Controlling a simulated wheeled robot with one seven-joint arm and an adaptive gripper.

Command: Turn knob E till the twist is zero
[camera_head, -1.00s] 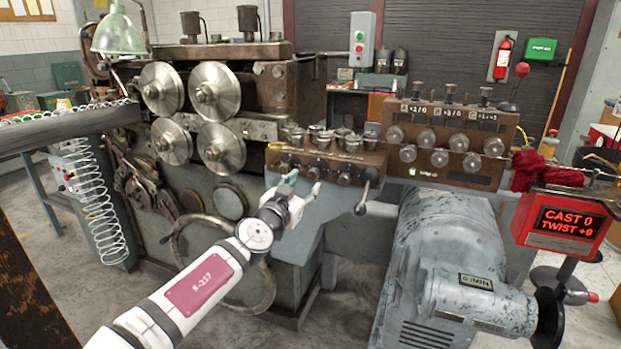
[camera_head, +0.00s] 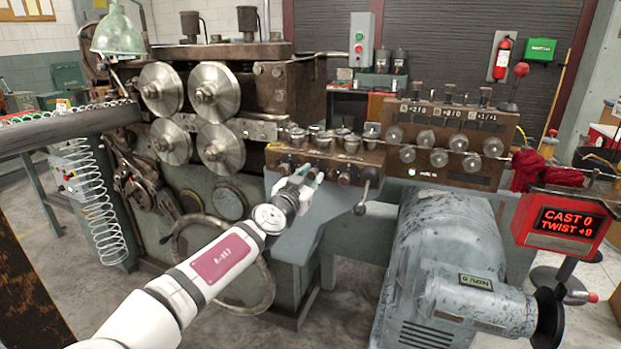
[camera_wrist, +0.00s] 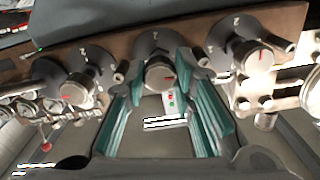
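A row of small knobs sits on the brown panel (camera_head: 290,160) at the middle of the machine; the letters beside them are too blurred to read, so I cannot tell which is knob E. In the wrist view one round metal knob with a red mark (camera_wrist: 160,76) lies between the teal fingers of my gripper (camera_wrist: 160,68). My gripper also shows in the head view (camera_head: 305,176), just in front of the panel.
Neighbouring knobs stand close on the left (camera_wrist: 75,92) and right (camera_wrist: 258,58) in the wrist view. A crank lever with a black ball (camera_head: 362,190) hangs at the panel's right end. A large handwheel (camera_head: 265,280) is below my arm.

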